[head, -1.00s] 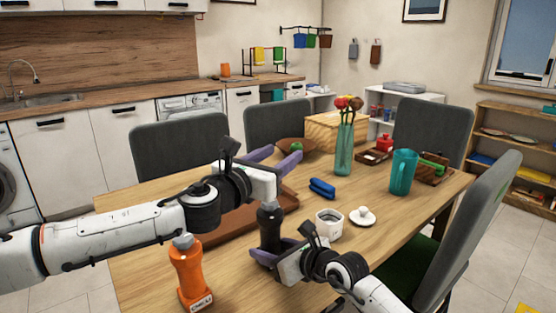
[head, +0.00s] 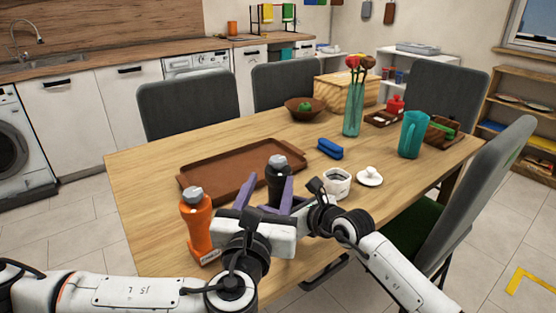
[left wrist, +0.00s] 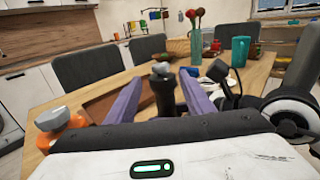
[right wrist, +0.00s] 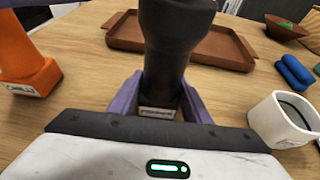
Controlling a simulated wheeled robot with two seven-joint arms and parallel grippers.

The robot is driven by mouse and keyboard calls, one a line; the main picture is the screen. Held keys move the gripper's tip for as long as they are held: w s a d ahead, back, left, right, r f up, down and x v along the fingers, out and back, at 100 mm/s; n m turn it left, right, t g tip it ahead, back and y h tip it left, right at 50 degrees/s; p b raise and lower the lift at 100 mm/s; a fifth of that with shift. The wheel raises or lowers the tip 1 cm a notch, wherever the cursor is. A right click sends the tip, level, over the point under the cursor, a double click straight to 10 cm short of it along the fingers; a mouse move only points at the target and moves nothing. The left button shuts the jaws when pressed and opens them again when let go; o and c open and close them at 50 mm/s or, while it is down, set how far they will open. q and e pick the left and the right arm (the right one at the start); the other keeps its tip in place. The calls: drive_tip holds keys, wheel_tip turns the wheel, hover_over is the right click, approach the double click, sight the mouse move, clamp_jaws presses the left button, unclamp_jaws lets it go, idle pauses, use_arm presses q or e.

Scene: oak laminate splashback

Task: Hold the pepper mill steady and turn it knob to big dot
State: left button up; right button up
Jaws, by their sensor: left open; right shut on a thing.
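The dark pepper mill (head: 278,172) stands upright on the table in front of the brown tray, its grey knob (head: 279,160) on top. My right gripper (right wrist: 158,98) is shut on the mill's lower body, just above its labelled base. My left gripper (head: 266,190) is open on the near side of the mill. In the left wrist view its purple fingers (left wrist: 160,78) point at the mill, whose knob (left wrist: 161,69) shows between them with gaps on both sides. The dot marks are too small to make out. The mill's lower part is hidden in the head view.
An orange mill (head: 197,225) stands close at the left of my left gripper. A white pot (head: 337,184), its lid (head: 369,176) and a blue object (head: 330,149) are to the right. The brown tray (head: 225,165) behind is empty.

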sight(273, 164)
use_arm(q)
drive_tip(key=w, duration=0.3)
drive_tip(key=w+d, duration=0.1)
drive_tip(key=w, duration=0.6)
drive_tip(key=shift+d, duration=0.35)
drive_tip(key=c, duration=1.1)
drive_tip(key=shift+o, duration=0.2)
drive_tip(key=shift+a+m+h, duration=0.2)
drive_tip(key=shift+m+h, duration=0.5)
drive_tip(key=shift+h, duration=0.4)
drive_tip(key=m+g+h, duration=0.2)
drive_tip(key=m+h, duration=0.1)
drive_tip(key=h, duration=0.1)
drive_tip(key=shift+d, duration=0.15)
drive_tip(key=shift+g+h, duration=0.3)
drive_tip(key=o, duration=1.1)
drive_tip(key=shift+c, duration=0.2)
